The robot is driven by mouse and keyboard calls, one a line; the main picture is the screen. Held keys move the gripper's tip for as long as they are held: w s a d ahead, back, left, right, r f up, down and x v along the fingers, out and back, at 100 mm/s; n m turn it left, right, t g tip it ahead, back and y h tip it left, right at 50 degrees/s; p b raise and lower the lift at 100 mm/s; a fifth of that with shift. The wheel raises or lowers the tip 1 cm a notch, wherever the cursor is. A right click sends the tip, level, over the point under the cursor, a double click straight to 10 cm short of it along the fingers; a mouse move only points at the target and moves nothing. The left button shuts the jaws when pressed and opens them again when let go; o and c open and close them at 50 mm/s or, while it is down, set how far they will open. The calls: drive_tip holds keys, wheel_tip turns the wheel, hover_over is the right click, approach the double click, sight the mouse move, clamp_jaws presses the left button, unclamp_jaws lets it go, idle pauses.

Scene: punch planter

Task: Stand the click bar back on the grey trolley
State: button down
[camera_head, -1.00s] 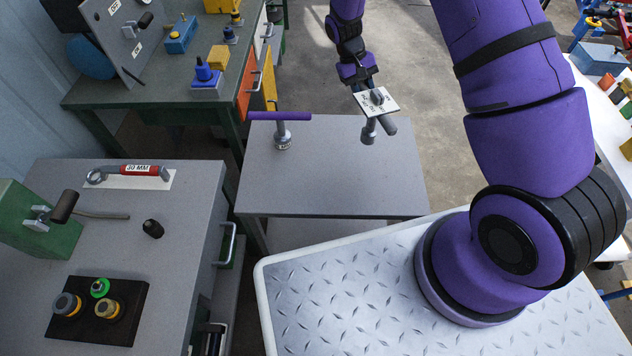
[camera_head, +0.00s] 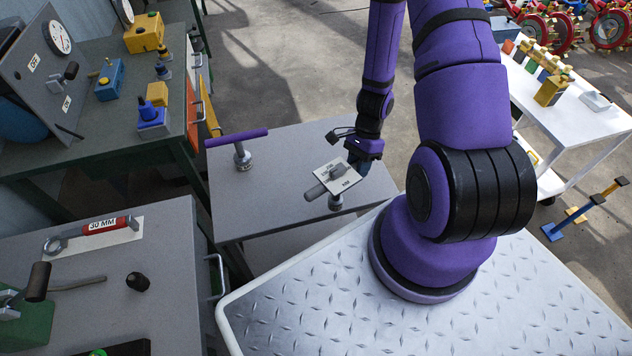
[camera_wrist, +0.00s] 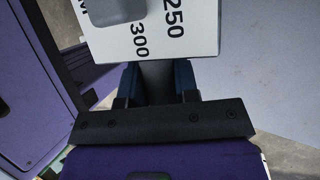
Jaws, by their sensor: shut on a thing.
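The click bar (camera_head: 317,191), a grey bar with a white number plate and a grey stem below, is in my gripper (camera_head: 359,166). In the wrist view its grey stem (camera_wrist: 157,78) sits between my shut fingers (camera_wrist: 157,86), under the plate marked 250 and 300. The grey trolley (camera_head: 275,200) lies below it in the head view. The stem's foot shows over the trolley's right part; I cannot tell whether it touches the top. The plate and my wrist hide part of the grip.
A purple T-handled tool (camera_head: 238,138) stands on the trolley's left part. A grey bench (camera_head: 160,265) with a red-gripped tool is at the left, and a green bench (camera_head: 105,130) with blue and yellow items behind it. The trolley's middle is clear.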

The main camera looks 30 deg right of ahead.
drive_tip(key=shift+s+r+m+t+y, duration=0.2)
drive_tip(key=shift+s+m+t, duration=0.15)
drive_tip(key=shift+s+m, duration=0.8)
drive_tip(key=shift+s+r+m+t+y, duration=0.3)
drive_tip(key=shift+s+m, duration=0.35)
drive_tip(key=shift+s, duration=0.95)
drive_tip(key=shift+f, duration=0.1)
drive_tip(key=w+f, duration=0.2)
drive_tip(key=w, duration=0.6)
drive_tip(key=w+d+f, duration=0.1)
drive_tip(key=w+f, duration=0.1)
drive_tip(key=w, duration=0.6)
drive_tip(key=shift+d+f, duration=0.15)
drive_tip(key=shift+f, duration=0.15)
drive_tip(key=c, duration=0.9)
unclamp_jaws()
drive_tip(key=shift+o, duration=0.2)
drive_tip(key=shift+f, duration=0.15)
